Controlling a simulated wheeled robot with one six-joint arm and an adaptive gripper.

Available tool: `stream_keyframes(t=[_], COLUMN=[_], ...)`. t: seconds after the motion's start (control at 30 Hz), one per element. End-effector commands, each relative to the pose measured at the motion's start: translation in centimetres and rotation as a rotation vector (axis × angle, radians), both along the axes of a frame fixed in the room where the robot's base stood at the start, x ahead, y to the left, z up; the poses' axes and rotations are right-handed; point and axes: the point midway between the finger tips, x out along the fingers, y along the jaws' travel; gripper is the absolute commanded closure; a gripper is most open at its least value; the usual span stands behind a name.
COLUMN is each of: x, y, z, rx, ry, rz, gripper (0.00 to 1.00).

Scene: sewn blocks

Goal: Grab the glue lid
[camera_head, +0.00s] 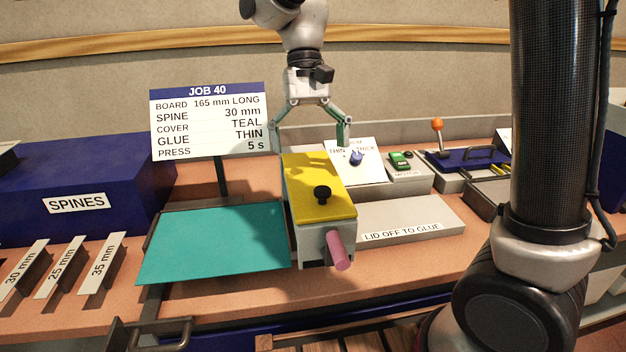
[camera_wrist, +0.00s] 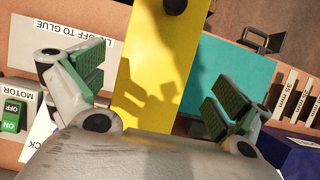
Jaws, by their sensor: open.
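The glue lid is a yellow plate (camera_head: 316,178) with a black knob (camera_head: 322,194), lying on top of a grey glue box (camera_head: 311,245). A pink cylinder (camera_head: 338,250) sticks out of the box's front. My gripper (camera_head: 312,138) is open and empty, above and behind the lid's far end. In the wrist view the yellow lid (camera_wrist: 150,75) runs between my two green-padded fingers (camera_wrist: 150,95), and the knob (camera_wrist: 175,5) is cut off at the top edge, ahead of the fingertips. The gripper's shadow falls on the lid.
A teal cover sheet (camera_head: 215,243) lies left of the box. A grey slab labelled "LID OFF TO GLUE" (camera_head: 410,216) is to its right. Behind stand a job sign (camera_head: 209,120), a thin/thick dial (camera_head: 356,158) and a motor switch (camera_head: 400,160). Spines (camera_head: 62,268) lie at left.

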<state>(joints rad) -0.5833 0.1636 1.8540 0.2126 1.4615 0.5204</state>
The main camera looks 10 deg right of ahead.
Motion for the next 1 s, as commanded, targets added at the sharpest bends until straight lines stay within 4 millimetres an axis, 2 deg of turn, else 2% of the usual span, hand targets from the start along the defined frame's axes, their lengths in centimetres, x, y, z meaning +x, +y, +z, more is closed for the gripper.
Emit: stream_keyframes(t=[0.2,0.3,0.57,0.77,0.8,1.0], x=[-0.6,-1.0,-1.2,-1.2,-1.2,-1.2], y=[-0.3,-0.3,-0.3,-0.3,-0.3,-0.2], z=[-3.4,-4.5,-4.8,-4.8,-4.8,-4.8], rx=[-0.001,-0.001,0.000,0.001,0.001,0.001], ry=[0.002,0.000,-0.001,-0.001,-0.001,-0.001], rz=[0.000,0.000,0.000,0.000,0.000,0.000], gripper=[0.00,0.00,0.00,0.33,0.35,0.35])
